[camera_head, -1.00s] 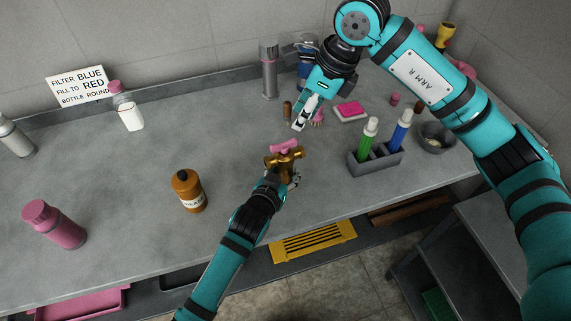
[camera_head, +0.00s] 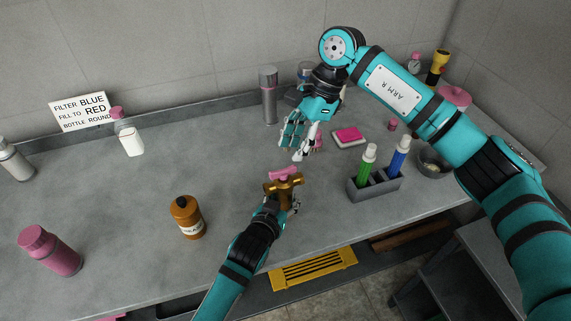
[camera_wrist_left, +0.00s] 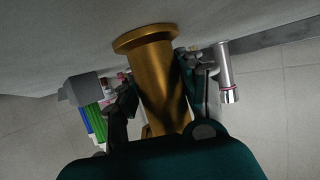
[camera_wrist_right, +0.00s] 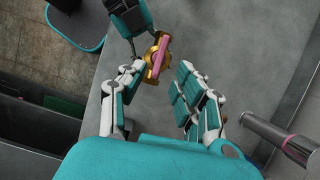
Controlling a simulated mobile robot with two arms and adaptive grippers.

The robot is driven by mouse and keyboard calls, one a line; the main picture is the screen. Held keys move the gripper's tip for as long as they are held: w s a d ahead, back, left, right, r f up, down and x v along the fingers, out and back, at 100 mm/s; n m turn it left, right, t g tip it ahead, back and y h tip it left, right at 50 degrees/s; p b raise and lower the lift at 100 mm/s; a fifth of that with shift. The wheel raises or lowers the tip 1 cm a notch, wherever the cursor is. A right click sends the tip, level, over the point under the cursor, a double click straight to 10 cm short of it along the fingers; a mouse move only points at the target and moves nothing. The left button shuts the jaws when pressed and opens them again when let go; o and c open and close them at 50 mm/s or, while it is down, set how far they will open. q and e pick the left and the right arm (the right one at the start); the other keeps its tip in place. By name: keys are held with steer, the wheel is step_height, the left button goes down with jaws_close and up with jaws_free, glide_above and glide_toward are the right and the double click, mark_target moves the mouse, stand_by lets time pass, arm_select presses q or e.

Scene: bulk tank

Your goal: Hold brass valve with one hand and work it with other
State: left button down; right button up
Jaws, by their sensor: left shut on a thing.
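The brass valve (camera_head: 281,188) has a pink handle (camera_head: 285,173) on top. My left gripper (camera_head: 282,206) is shut on its body, near the bench's front edge. In the left wrist view the brass body (camera_wrist_left: 152,75) stands between the fingers. My right gripper (camera_head: 298,143) is open and empty, above and behind the valve. In the right wrist view its fingers (camera_wrist_right: 160,85) are spread, with the pink handle (camera_wrist_right: 160,56) showing beyond and between their tips, apparently not touched.
A grey holder (camera_head: 375,188) with green and blue bottles stands right of the valve. A brown bottle (camera_head: 187,217) stands to the left.

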mark_target(284, 168)
steer(key=x, duration=0.6)
steer(key=shift+a+f, duration=0.1)
steer(key=shift+f, duration=0.05)
steer(key=shift+c, duration=0.2)
jaws_close()
